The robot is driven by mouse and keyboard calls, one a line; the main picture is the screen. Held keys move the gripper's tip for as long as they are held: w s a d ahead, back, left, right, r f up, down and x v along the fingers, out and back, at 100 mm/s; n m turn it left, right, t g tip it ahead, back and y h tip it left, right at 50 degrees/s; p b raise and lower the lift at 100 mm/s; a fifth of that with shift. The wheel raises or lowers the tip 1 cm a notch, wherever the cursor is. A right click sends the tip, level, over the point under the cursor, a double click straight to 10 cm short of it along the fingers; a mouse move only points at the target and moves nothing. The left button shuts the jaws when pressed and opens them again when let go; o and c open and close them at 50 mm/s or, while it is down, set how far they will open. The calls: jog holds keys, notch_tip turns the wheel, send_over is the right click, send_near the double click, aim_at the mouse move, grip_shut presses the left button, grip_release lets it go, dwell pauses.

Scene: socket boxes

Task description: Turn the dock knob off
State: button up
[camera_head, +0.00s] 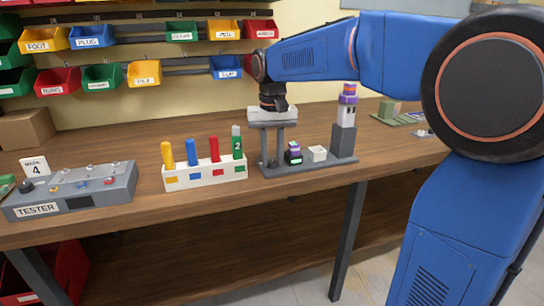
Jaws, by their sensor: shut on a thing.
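The dock is a grey base (318,169) on the bench, right of centre. It carries a white block (317,153), a small dark block with purple and green parts (293,154), and a grey and white tower (344,138) with a purple and orange top. My gripper (272,161) points straight down at the dock's left end, its two narrow fingers reaching the base. It is shut on the dock knob, which is mostly hidden between the fingertips. I cannot make out which way the knob is turned.
Left of the dock stands a white rack (205,176) with yellow, blue, red and green upright pieces. Coloured bins line the wall. The bench front is clear.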

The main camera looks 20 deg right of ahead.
aim_at(272, 162)
jog(key=n, duration=0.5)
jog(key=shift+n, duration=0.4)
jog(key=n, duration=0.5)
dwell(0.4)
jog(key=o, duration=1)
jog(key=shift+o, duration=0.2)
notch_tip(272, 162, up, 17)
jog(key=shift+r, duration=0.2)
jog(key=shift+s, duration=0.1)
jog(key=s+d+f+m+t, duration=0.1)
jog(key=s+d+f+m, duration=0.1)
jog(key=s+f, duration=0.7)
jog(key=s+d+f+m+t, duration=0.2)
jog(key=s+d+f+m, duration=0.1)
jog(key=s+f, duration=0.6)
jog(key=s+d+f+m+t, duration=0.1)
jog(key=s+d+f+m, duration=0.2)
jog(key=s+f, duration=0.7)
jog(key=shift+s+m+t, duration=0.35)
jog(key=shift+m+t, duration=0.05)
jog(key=shift+m, duration=0.2)
